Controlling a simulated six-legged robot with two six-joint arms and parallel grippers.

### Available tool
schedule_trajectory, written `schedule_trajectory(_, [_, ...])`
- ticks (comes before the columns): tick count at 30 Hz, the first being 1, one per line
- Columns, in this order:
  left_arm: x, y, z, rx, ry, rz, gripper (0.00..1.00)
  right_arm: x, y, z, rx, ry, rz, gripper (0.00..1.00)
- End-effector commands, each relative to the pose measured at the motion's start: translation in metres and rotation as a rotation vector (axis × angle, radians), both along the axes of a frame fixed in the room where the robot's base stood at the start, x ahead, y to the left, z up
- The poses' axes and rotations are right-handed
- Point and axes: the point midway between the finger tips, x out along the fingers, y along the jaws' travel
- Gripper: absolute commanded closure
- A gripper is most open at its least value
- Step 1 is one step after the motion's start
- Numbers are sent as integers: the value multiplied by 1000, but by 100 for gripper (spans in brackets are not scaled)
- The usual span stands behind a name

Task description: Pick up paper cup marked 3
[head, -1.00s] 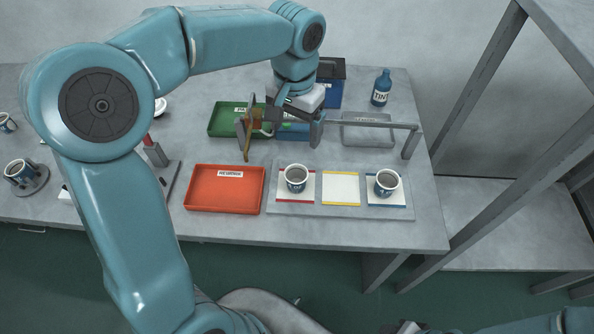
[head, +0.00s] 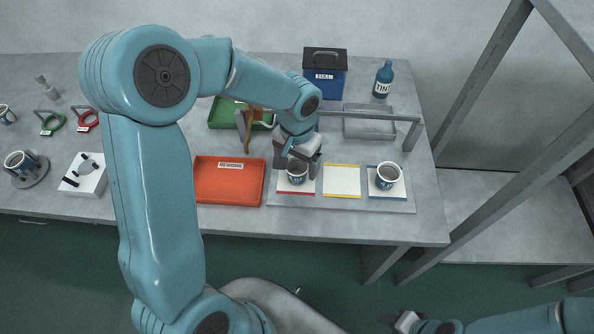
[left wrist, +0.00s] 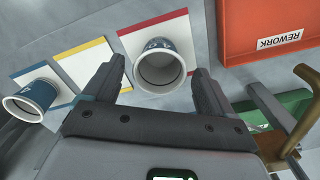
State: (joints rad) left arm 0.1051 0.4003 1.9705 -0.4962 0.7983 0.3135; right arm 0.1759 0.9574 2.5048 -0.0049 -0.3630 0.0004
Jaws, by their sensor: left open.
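A dark blue and white paper cup (head: 297,175) stands upright on the red-edged card. My open left gripper (head: 298,163) is above it, with a finger at each side. In the left wrist view the same cup (left wrist: 160,68) shows its open mouth between the finger tips. Its marking is too small to read surely. A second blue cup (head: 388,176) stands on the blue-edged card at the right and also shows in the left wrist view (left wrist: 38,95). My right gripper (head: 403,321) is low at the bottom edge, its jaws unclear.
The yellow-edged card (head: 341,181) between the cups is bare. An orange REWORK tray (head: 228,190) lies left of the cards. A grey rail (head: 385,114) runs behind them. More cups, one at a round stand (head: 28,178), are at far left.

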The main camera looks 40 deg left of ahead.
Motion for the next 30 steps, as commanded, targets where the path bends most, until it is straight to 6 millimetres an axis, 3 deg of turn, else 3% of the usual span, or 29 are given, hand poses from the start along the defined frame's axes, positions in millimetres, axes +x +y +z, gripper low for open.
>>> schedule_trajectory(4, [1, 1, -15, 0, 0, 1, 15, 0, 0, 0, 0, 0, 0, 57])
schedule_trajectory(11, [1, 1, -17, 0, -2, 1, 15, 0, 0, 0, 0, 0, 0, 57])
schedule_trajectory(16, [1, 1, -17, 0, -2, 1, 67, 0, 0, 0, 0, 0, 0, 57])
schedule_trajectory(25, [1, 1, -16, 0, -2, 1, 68, 0, 0, 0, 0, 0, 0, 57])
schedule_trajectory(30, [2, 1, -5, 1, -4, 1, 68, 0, 0, 1, 0, 0, 0, 57])
